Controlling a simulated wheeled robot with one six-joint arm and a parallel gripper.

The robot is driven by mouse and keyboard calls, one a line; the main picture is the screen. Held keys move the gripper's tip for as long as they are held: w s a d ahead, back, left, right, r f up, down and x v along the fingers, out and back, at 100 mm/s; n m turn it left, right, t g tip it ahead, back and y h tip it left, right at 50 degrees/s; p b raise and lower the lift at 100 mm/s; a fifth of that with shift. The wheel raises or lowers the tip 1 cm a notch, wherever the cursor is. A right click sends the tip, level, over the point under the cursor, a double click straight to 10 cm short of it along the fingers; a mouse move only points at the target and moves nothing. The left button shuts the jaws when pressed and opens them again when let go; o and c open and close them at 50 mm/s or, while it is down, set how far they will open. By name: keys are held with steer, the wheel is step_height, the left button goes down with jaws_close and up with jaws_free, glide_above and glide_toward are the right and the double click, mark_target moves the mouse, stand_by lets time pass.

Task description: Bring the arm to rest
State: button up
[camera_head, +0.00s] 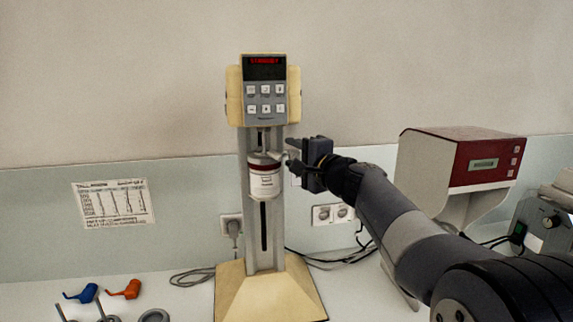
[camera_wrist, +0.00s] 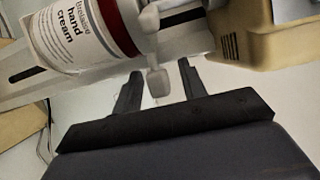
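My gripper (camera_head: 291,155) is at the right side of the cream mill (camera_head: 248,222), level with the top of the jar. In the wrist view my gripper (camera_wrist: 160,70) has its two fingers apart, with a small grey lever (camera_wrist: 158,84) showing between them. I cannot tell whether either finger touches the lever. A white hand cream jar (camera_head: 265,184) with a dark red band hangs upright on the mill's column, below the control head (camera_head: 265,92). The jar (camera_wrist: 78,38) also fills the upper left of the wrist view.
A red and white machine (camera_head: 470,160) stands at the right, behind my arm. A blue tool (camera_head: 81,293) and an orange tool (camera_head: 125,290) lie front left. A printed sheet (camera_head: 113,203) hangs on the wall. Cables (camera_head: 195,278) run behind the mill. Open air lies left of the column.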

steer(key=shift+w+a+r+p, duration=0.1)
steer(key=shift+w+r+p, duration=0.05)
steer(key=shift+r+p, duration=0.5)
